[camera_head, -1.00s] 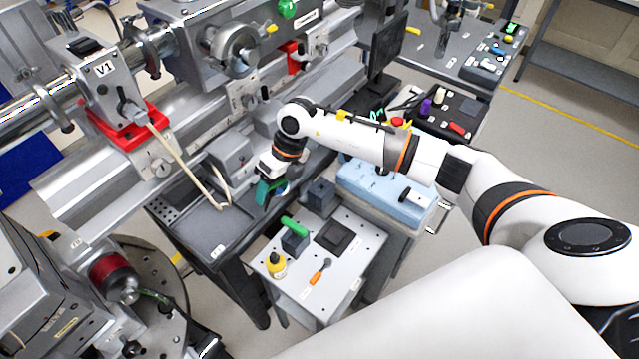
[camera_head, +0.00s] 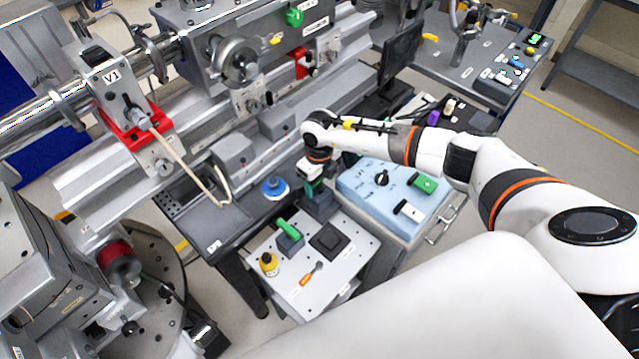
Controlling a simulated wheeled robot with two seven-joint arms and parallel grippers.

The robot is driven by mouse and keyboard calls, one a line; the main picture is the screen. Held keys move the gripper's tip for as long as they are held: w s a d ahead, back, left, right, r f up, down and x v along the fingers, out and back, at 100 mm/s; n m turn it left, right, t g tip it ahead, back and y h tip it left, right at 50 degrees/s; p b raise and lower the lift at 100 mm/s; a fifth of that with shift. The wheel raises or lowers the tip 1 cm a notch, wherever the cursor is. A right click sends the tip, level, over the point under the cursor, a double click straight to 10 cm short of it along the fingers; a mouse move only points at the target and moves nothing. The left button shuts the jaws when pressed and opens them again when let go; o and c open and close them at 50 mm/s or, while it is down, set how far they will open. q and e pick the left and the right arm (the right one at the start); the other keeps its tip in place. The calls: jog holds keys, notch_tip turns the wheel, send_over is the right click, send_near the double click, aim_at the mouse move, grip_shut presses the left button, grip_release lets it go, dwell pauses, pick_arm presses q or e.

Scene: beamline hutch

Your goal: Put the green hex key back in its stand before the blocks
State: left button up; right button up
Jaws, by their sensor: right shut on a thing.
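My right gripper (camera_head: 315,190) is over the back of the small white table and shut on a green thing, which I take to be the green hex key (camera_head: 313,187). Most of it is hidden by the jaws. Just below the jaws stands a dark grey block (camera_head: 320,205), likely the stand. I cannot tell whether the key touches it. A second grey block (camera_head: 291,244) in front holds a thick green handle (camera_head: 288,228). My left gripper is out of view.
The white table (camera_head: 345,275) also carries a black square pad (camera_head: 329,240), a yellow bottle (camera_head: 268,264) and an orange-handled tool (camera_head: 311,274). A blue round thing (camera_head: 274,187) sits on the dark bench at left. A light-blue box (camera_head: 375,205) with switches stands at right.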

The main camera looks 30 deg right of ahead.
notch_tip(320, 180, down, 2)
jog(key=shift+f, duration=0.2)
jog(key=shift+f, duration=0.25)
jog(key=o, duration=1.3)
jog(key=shift+r, duration=0.1)
